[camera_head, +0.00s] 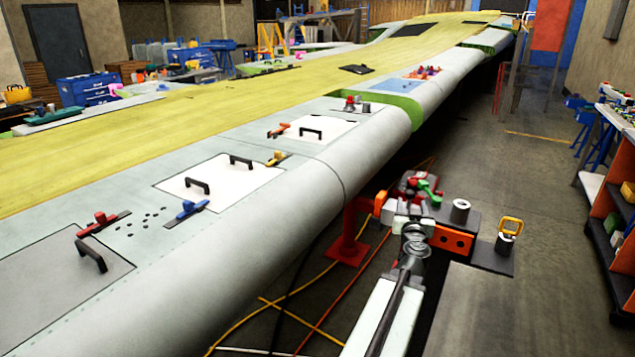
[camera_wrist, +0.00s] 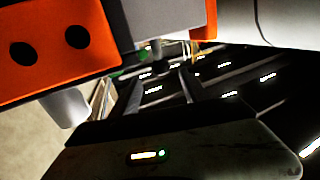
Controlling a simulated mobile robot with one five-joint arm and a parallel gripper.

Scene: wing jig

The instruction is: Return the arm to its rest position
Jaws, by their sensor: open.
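My arm reaches up from the bottom of the head view, with a pale link and a dark rod along it. My gripper (camera_head: 410,215) is at its far end, beside and apart from the wing's rounded grey edge. It is open, and I see nothing held in it. An orange plate with two dark holes shows on its right side, and a smaller orange part on its left. In the wrist view the holed orange plate (camera_wrist: 60,45) fills the upper left. Below it is a dark body with a small lit indicator.
The long wing (camera_head: 280,215) fills the left and middle, carrying white panels with black handles (camera_head: 197,187), a blue clamp (camera_head: 186,210) and a red clamp (camera_head: 101,221). A padlock-like yellow item (camera_head: 509,228) and a metal cup (camera_head: 460,210) stand near my gripper. An orange shelf (camera_head: 601,225) is right. Cables cross the floor.

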